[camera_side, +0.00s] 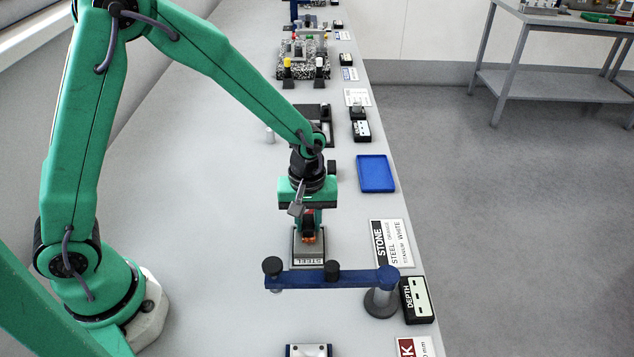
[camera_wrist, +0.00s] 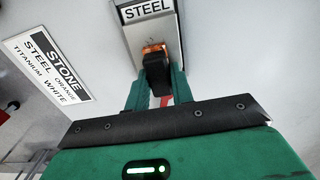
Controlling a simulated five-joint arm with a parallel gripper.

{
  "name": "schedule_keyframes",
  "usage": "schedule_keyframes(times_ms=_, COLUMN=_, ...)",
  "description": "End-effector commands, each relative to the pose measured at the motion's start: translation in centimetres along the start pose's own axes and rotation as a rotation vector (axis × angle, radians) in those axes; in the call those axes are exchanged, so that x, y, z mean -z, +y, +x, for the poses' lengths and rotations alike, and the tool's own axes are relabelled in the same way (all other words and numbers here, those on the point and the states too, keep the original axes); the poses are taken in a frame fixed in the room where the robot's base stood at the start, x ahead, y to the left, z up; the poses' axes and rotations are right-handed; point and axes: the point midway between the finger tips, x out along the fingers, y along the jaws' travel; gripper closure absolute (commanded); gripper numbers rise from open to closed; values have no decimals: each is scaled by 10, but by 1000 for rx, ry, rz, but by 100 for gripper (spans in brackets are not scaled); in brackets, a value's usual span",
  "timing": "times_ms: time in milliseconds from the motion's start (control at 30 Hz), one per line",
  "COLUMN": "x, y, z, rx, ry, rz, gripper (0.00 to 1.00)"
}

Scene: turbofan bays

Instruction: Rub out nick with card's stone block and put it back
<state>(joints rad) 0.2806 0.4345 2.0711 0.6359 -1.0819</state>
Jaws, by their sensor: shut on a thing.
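My gripper (camera_side: 309,222) is shut on an orange block with a dark upper part (camera_side: 309,237), the stone block. In the wrist view the block's orange end (camera_wrist: 154,49) shows beyond the fingers (camera_wrist: 157,84). It is over the plate labelled STEEL (camera_side: 307,262), also in the wrist view (camera_wrist: 145,31); I cannot tell if it touches the plate. No nick can be made out; the block and gripper cover part of the plate. The STONE card (camera_side: 391,243) lies to the right and reads steel orange, titanium white; the wrist view shows it too (camera_wrist: 48,69).
A blue bar on a round post (camera_side: 335,279) stands just in front of the plate. A DEPTH box (camera_side: 416,299) is at right. A blue tray (camera_side: 375,174) lies behind, empty. A speckled block with coloured pegs (camera_side: 303,61) stands farther back. The bench left of the plate is clear.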

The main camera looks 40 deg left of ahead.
Motion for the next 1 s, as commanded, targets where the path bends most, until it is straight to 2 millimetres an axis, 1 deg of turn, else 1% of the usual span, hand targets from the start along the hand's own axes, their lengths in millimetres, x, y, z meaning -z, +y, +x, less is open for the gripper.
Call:
schedule_keyframes(times_ms=233, x=-3, y=0, z=0, rx=0, ry=0, rz=1, gripper=95)
schedule_keyframes(times_ms=733, x=-20, y=0, z=0, rx=0, ry=0, rz=2, gripper=95)
schedule_keyframes(times_ms=1000, x=-22, y=-1, z=1, rx=1, ry=0, rz=0, gripper=95)
